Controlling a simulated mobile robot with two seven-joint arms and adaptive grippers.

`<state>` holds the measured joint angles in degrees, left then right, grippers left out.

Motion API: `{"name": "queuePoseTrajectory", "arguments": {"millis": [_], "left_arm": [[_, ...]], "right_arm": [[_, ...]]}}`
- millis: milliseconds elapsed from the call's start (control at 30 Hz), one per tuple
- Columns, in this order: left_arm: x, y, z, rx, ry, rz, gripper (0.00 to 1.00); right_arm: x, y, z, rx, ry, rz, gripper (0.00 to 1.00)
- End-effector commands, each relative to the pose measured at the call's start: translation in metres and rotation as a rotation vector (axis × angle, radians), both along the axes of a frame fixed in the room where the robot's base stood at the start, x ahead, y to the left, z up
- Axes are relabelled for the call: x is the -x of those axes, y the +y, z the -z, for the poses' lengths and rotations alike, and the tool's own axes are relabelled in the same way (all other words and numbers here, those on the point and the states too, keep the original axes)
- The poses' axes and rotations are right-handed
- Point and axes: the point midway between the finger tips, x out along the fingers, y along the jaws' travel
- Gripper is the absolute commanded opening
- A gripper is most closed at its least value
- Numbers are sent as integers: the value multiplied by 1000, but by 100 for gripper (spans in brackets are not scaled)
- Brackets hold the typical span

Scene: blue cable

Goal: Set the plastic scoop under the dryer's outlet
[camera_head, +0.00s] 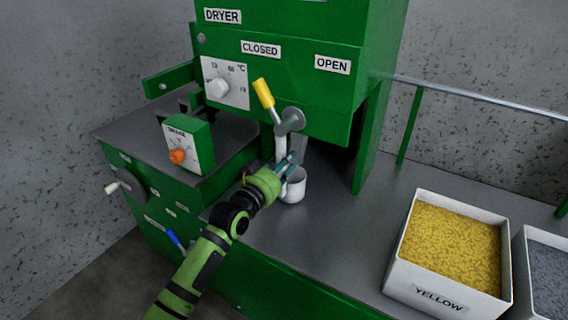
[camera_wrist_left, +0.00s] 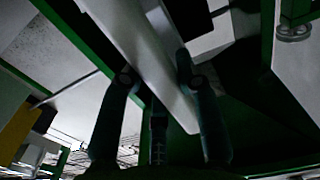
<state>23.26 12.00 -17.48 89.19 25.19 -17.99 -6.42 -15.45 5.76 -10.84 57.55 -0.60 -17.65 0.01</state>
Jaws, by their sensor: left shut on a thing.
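The plastic scoop (camera_head: 294,187) is a white cup at the front of the dryer's dark recess; a pale upright strip above it looks like its handle. My left gripper (camera_head: 287,167) is shut on the scoop, beside and above the cup. In the left wrist view a long pale piece (camera_wrist_left: 150,50), apparently the scoop's handle, runs between the two fingers (camera_wrist_left: 160,110). The green dryer (camera_head: 225,45) stands above, with its yellow-handled lever (camera_head: 264,93) tilted toward the CLOSED label. The outlet itself is not clearly visible. I cannot tell whether the cup touches the worktop.
A white bin of yellow granules (camera_head: 450,240) stands on the grey worktop (camera_head: 330,225) at the right, with a grey-filled bin (camera_head: 546,275) beside it. A green control box with an orange knob (camera_head: 177,156) is at the left. The worktop before the dryer is clear.

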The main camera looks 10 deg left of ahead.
Motion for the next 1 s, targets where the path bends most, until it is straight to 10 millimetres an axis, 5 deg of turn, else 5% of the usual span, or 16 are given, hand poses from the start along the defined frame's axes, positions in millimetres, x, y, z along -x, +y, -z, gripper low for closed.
{"name": "queuePoseTrajectory", "arguments": {"millis": [767,800,833,867,1000], "left_arm": [[0,0,8,0,-1,0,0],[0,0,8,0,-1,0,41],[0,0,8,0,0,0,53],[0,0,8,0,0,0,61],[0,0,8,0,0,0,61]], "right_arm": [[0,0,5,0,0,0,40],[0,0,5,0,0,0,40],[0,0,5,0,0,0,40],[0,0,5,0,0,0,40],[0,0,5,0,0,0,40]]}}
